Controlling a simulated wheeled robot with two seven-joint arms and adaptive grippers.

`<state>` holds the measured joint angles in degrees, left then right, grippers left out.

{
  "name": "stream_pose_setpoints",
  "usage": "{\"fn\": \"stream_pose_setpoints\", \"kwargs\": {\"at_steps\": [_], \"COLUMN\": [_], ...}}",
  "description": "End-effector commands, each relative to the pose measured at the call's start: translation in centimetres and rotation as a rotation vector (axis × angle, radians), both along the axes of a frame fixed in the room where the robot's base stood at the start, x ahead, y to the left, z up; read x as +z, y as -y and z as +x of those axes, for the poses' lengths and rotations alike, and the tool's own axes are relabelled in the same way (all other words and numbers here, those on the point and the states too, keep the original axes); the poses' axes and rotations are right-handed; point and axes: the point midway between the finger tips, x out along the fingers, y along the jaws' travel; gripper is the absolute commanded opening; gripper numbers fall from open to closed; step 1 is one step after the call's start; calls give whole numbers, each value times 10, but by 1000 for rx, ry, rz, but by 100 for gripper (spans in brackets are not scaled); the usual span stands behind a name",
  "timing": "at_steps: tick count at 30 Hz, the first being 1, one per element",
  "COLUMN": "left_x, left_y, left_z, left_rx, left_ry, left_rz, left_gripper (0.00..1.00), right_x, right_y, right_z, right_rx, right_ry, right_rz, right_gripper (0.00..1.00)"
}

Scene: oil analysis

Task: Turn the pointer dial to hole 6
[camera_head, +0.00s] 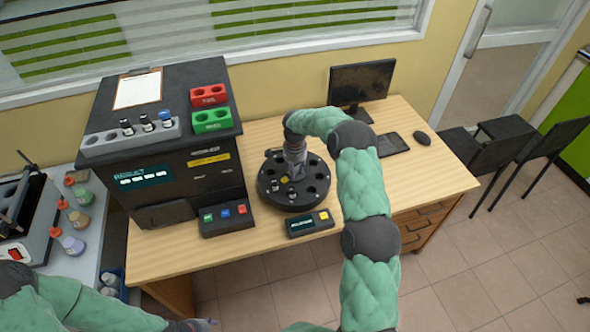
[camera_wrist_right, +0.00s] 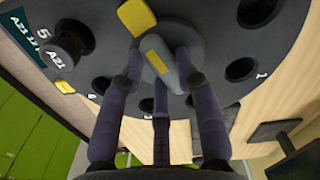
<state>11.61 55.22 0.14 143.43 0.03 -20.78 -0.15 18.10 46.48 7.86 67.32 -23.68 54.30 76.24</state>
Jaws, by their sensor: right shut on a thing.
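The round black turntable (camera_head: 265,190) sits on the wooden desk, with a ring of holes and small dark vials in some of them. The pointer dial (camera_wrist_right: 165,48) is a grey knob at the turntable's centre with yellow marks; in the head view only its yellow tip (camera_head: 284,180) shows clearly. My right gripper (camera_head: 293,172) points down over the centre, its fingers (camera_wrist_right: 160,75) shut around the knob. In the wrist view a vial labelled A21 (camera_wrist_right: 72,48) stands by number 5, and number 1 is at the right. My left gripper (camera_head: 200,323) is barely visible at the bottom edge.
A dark analyser (camera_head: 185,160) with a vial rack (camera_head: 100,142) on top stands left of the turntable. A three-button box (camera_head: 226,220) and a small display box (camera_head: 310,223) lie in front. A monitor (camera_head: 361,82), keyboard and mouse (camera_head: 422,137) are behind right.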

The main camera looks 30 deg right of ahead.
Motion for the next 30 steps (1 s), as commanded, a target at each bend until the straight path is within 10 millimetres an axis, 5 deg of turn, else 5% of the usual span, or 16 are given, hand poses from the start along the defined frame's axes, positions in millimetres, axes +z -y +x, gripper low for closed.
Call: {"fn": "stream_pose_setpoints", "kwargs": {"at_steps": [1,2,4,17,30], "left_x": [0,0,0,0,0], "left_y": [0,0,0,0,0], "left_z": [0,0,0,0,0], "left_rx": [0,0,0,0,0], "left_ry": [0,0,0,0,0], "left_rz": [0,0,0,0,0], "left_gripper": [50,50,50,50,50], "right_x": [0,0,0,5,82], "right_y": [0,0,0,0,0], "right_z": [0,0,0,0,1], "right_rx": [0,0,1,1,2], "right_ry": [-1,-1,-1,1,3], "right_rz": [1,1,1,-1,-1], "right_gripper": [0,36,55,57,57]}}
